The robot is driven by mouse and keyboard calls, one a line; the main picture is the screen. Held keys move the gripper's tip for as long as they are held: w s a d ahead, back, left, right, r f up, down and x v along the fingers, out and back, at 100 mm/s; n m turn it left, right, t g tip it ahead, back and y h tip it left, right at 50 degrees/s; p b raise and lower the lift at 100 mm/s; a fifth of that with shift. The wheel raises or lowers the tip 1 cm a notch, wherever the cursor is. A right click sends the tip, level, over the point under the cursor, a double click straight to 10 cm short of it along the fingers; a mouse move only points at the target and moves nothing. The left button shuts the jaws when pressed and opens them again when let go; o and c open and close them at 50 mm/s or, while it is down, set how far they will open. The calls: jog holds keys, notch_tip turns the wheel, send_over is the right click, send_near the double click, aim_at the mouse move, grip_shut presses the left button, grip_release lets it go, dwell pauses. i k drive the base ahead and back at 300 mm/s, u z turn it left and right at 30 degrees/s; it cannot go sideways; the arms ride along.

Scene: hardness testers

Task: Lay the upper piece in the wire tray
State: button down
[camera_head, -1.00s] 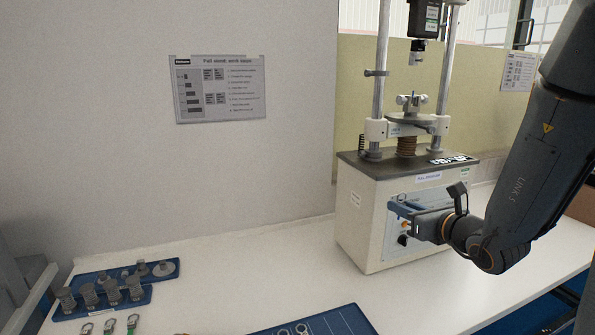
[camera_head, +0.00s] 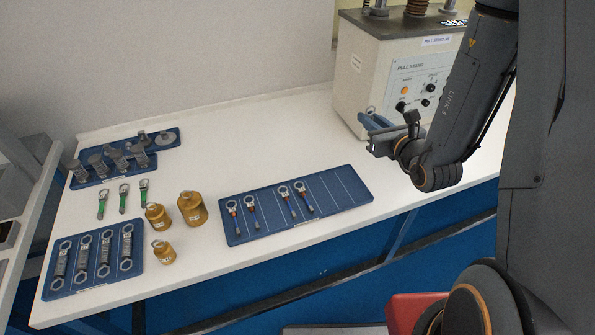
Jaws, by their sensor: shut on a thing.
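My gripper (camera_head: 372,130) is at the right, in front of the pull stand, above the white bench. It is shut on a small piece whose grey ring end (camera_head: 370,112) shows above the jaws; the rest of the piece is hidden. A blue tray with lined slots (camera_head: 345,185) lies on the bench to the lower left of my gripper. I cannot read a label saying which tray is the wire tray.
The pull stand (camera_head: 385,75) stands behind my gripper. Brass weights (camera_head: 192,208) and green-handled ringed pieces (camera_head: 123,198) lie left of the slotted tray. Another blue tray (camera_head: 92,285) holds grey ringed pieces at the front left. Bare bench (camera_head: 270,140) lies behind the slotted tray.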

aim_at(296, 202)
jog(key=z, duration=1.95)
jog(key=k, duration=1.55)
jog(key=u, duration=1.45)
